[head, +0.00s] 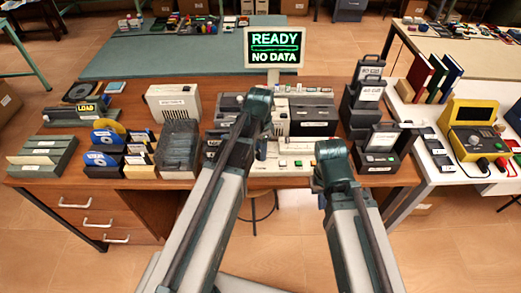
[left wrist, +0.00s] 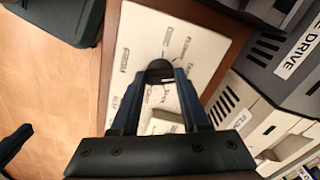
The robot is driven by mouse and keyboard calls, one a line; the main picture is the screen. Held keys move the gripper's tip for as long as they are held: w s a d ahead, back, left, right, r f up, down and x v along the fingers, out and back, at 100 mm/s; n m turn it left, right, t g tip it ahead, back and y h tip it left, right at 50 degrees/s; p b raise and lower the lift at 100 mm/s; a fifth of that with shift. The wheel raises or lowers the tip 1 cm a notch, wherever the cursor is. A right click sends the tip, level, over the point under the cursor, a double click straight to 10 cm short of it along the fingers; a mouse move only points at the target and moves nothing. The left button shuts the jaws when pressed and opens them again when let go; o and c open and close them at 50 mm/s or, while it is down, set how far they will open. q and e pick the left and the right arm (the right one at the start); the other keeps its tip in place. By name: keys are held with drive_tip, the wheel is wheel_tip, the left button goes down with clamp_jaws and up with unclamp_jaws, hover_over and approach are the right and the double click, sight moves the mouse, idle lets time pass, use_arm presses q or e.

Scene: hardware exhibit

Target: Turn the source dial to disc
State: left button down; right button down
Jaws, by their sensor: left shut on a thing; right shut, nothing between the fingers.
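The white control panel (head: 290,168) lies at the front edge of the brown desk; it fills the middle of the left wrist view (left wrist: 205,30). The dark round source dial (left wrist: 160,68) stands on it, with small labels around it that I cannot read surely. My left gripper (left wrist: 160,82) is shut on the dial, with a finger at each side; in the head view (head: 261,150) the arm partly hides it. The dial's pointer direction is not clear. The screen (head: 274,49) reads "READY" and "NO DATA". My right gripper is hidden behind its own arm.
Grey drive units (head: 305,112) stand right behind the panel. A yellow device (head: 472,130) sits on the right-hand table.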

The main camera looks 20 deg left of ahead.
use_arm(q)
drive_tip(key=n, duration=0.7)
drive_tip(key=shift+n, duration=0.3)
drive_tip(key=n, duration=0.4)
drive_tip(key=shift+n, duration=2)
drive_tip(key=shift+c, duration=2)
unclamp_jaws()
